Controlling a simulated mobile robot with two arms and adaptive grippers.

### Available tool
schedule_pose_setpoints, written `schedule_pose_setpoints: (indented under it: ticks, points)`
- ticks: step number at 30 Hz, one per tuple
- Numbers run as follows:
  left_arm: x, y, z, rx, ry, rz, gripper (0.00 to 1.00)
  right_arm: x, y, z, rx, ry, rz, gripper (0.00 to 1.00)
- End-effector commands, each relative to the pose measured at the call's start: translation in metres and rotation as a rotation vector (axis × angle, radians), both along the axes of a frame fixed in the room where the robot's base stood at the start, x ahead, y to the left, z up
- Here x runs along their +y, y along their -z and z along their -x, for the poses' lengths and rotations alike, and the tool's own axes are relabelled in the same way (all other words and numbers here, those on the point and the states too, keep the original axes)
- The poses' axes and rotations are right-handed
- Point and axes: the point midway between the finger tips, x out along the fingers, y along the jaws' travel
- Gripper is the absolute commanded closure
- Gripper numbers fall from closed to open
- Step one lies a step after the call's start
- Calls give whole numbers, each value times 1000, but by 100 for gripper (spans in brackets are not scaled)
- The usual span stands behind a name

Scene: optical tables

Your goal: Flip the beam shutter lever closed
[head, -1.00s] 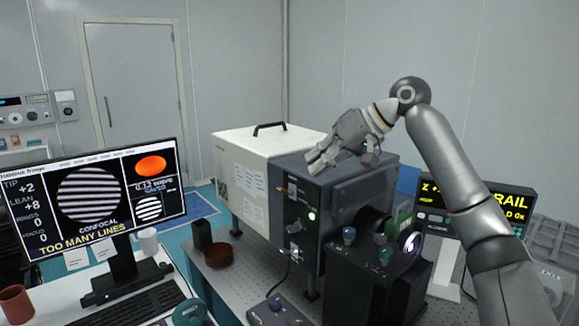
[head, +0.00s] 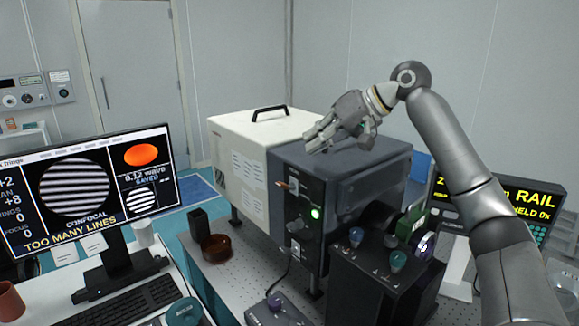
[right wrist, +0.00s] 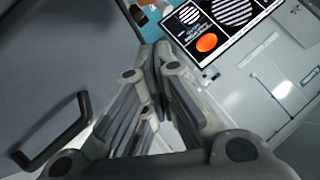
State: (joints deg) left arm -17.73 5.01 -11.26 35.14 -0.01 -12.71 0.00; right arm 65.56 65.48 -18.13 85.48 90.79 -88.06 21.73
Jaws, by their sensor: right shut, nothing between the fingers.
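The beam shutter lever seems to be the small orange-tipped lever (head: 282,184) on the front panel of the dark grey instrument housing (head: 345,165). It sticks out to the left, near the panel's upper edge. A lit green lamp (head: 315,213) is below it on the same panel. My right gripper (head: 312,143) is above the top front edge of the housing, above and to the right of the lever, apart from it. In the right wrist view the fingers (right wrist: 155,50) are together with nothing between them. My left gripper is out of view.
A white box with a black handle (head: 269,113) adjoins the housing. A monitor (head: 85,190) reading "TOO MANY LINES" stands left, with a keyboard (head: 125,305) before it. A brown dish (head: 216,247) and a black holder (head: 199,225) stand on the table. Dark knobbed units (head: 375,290) stand at the front.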

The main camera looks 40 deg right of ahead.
Motion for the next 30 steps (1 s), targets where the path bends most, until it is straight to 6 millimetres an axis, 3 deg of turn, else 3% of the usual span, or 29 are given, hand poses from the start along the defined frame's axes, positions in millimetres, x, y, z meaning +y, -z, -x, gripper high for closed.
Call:
schedule_pose_setpoints:
  ticks: [3, 8, 12, 18, 30]
  points:
    - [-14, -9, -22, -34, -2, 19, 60, 12, 15, -18, 4, -3, 0, 100]
    - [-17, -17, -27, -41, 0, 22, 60, 26, 36, -41, 2, -2, -1, 100]
    - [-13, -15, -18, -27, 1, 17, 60, 34, 55, -38, 3, 0, 3, 100]
    - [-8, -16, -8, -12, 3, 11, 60, 42, 68, -37, 1, 0, 2, 100]
    - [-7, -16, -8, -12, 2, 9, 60, 44, 70, -37, -1, 0, 1, 100]
